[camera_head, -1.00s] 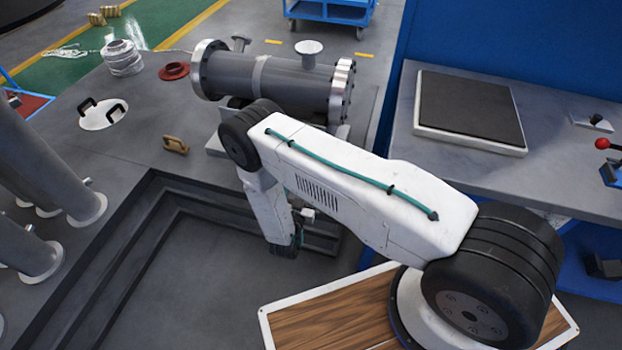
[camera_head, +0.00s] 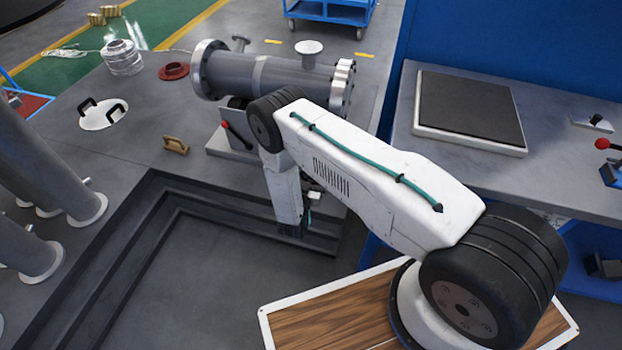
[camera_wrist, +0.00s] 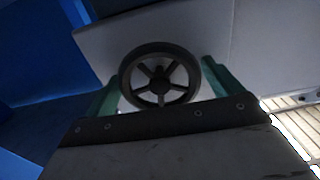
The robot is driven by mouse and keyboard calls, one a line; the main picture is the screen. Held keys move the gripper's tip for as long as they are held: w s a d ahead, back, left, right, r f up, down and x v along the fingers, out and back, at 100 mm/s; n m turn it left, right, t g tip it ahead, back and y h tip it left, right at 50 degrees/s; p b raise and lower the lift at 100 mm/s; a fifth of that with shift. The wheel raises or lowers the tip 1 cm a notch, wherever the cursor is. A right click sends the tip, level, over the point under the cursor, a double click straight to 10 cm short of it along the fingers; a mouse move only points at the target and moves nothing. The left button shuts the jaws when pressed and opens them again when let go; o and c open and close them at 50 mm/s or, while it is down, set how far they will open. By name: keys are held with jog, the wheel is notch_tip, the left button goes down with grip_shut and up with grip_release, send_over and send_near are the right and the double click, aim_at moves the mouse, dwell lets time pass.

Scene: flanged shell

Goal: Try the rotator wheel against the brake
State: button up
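A dark spoked handwheel (camera_wrist: 160,82), which looks like the rotator wheel, faces my wrist camera. My gripper (camera_wrist: 163,70) has its two green fingers wide apart, one on each side of the wheel in this view. I see no clear grip on the rim, and the depth between fingertips and wheel is hard to judge. In the head view my arm reaches down beside the platform step, and the wheel and fingertips are hidden there. The grey flanged shell (camera_head: 285,78) lies on its support behind my arm. A red-knobbed lever (camera_head: 236,134), possibly the brake, stands at the support's left.
A brass-coloured handle block (camera_head: 176,146) and a plate with two black handles (camera_head: 102,114) sit on the platform. A bench with a dark-topped plate (camera_head: 470,107) is at right. Grey pipes (camera_head: 45,170) stand at left. The recessed floor is clear.

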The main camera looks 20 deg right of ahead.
jog(key=c, duration=1.2)
jog(key=shift+o, duration=0.2)
jog(key=shift+n, duration=1.2)
jog(key=shift+m, duration=1.2)
jog(key=o, duration=1.5)
jog(key=shift+c, duration=0.2)
